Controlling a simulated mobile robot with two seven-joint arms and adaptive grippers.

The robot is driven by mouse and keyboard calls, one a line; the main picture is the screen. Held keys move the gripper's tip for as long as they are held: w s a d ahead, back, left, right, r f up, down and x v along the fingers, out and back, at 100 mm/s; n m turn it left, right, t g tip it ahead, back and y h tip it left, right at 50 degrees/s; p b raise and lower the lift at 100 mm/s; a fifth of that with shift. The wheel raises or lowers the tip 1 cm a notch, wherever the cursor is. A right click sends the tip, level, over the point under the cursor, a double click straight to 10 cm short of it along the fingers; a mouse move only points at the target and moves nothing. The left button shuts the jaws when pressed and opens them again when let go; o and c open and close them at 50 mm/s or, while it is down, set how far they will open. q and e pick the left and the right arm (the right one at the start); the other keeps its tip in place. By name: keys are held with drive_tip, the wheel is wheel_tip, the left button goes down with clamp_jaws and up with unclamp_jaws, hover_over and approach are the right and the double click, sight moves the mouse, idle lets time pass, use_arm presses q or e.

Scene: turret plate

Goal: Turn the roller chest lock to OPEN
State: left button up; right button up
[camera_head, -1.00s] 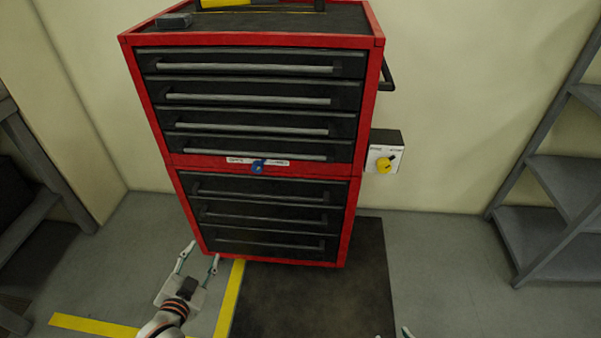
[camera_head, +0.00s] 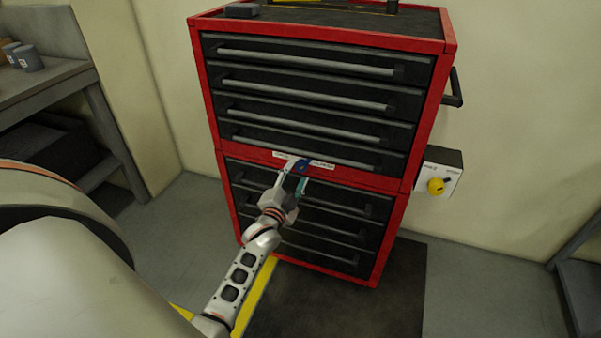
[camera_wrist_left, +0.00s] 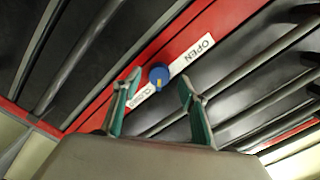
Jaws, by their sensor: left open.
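The roller chest (camera_head: 320,130) is red with black drawers. Its lock is a blue round knob (camera_head: 302,166) on the red band between upper and lower drawers. In the left wrist view the knob (camera_wrist_left: 158,74) has a yellow pointer mark and sits on a white label (camera_wrist_left: 190,58) reading OPEN at one end and apparently CLOSED at the other. The pointer lies nearer the CLOSED end. My left gripper (camera_head: 294,180) is open, its fingers just in front of the knob. In the left wrist view the knob appears between the fingertips, apparently untouched. My right gripper is out of view.
A white box with a yellow rotary knob (camera_head: 436,186) is on the wall right of the chest. A grey bench (camera_head: 45,85) stands at left and a shelf (camera_head: 580,270) at far right. A dark mat (camera_head: 350,300) lies before the chest.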

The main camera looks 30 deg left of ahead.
use_arm(q)
drive_tip(key=shift+x, duration=0.85)
drive_tip(key=shift+w, duration=0.25)
drive_tip(key=c, duration=1.1)
